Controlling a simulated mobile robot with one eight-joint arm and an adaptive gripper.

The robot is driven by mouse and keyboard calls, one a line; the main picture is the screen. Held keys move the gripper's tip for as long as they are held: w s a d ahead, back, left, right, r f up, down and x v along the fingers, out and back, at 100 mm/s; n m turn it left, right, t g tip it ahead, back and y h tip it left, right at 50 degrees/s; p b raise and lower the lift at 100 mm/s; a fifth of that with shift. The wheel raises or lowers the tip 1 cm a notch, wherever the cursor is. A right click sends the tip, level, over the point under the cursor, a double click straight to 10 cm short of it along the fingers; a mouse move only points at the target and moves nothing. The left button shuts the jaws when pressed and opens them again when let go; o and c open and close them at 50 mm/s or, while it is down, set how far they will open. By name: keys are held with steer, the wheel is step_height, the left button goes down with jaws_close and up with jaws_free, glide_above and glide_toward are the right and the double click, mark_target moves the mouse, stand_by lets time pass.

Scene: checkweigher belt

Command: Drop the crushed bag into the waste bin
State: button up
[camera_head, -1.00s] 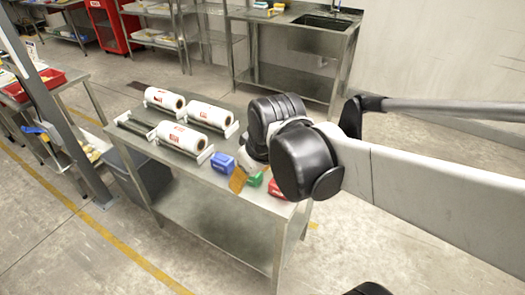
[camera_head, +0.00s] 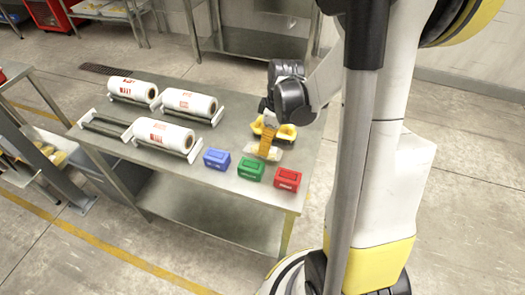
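My gripper (camera_head: 267,112) hangs over the right part of the steel table, pointing down, small and partly hidden by my wrist. An orange-brown flat piece (camera_head: 267,142) shows just below it; I cannot tell whether it is held. A pale, crumpled-looking item (camera_head: 272,154), possibly the crushed bag, shows beneath that piece, behind the green box. Whether my fingers are open or shut does not show. A dark grey bin (camera_head: 112,172) stands under the table's left end, mostly hidden by the tabletop; it may be the waste bin.
The steel table (camera_head: 228,122) holds several white film rolls (camera_head: 163,136) on racks at left. Blue (camera_head: 216,158), green (camera_head: 250,168) and red (camera_head: 287,178) boxes line the front edge. A yellow item (camera_head: 286,132) lies by my gripper. My own arm covers the right side.

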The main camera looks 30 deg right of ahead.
steer(key=f+b, duration=0.1)
steer(key=w+f+b, duration=0.1)
steer(key=f, duration=0.1)
steer(key=a+f, duration=0.1)
steer(key=f, duration=0.1)
steer(key=shift+w+b, duration=0.15)
steer(key=shift+b, duration=0.25)
steer(key=c, duration=1.1)
steer(key=shift+r, duration=0.1)
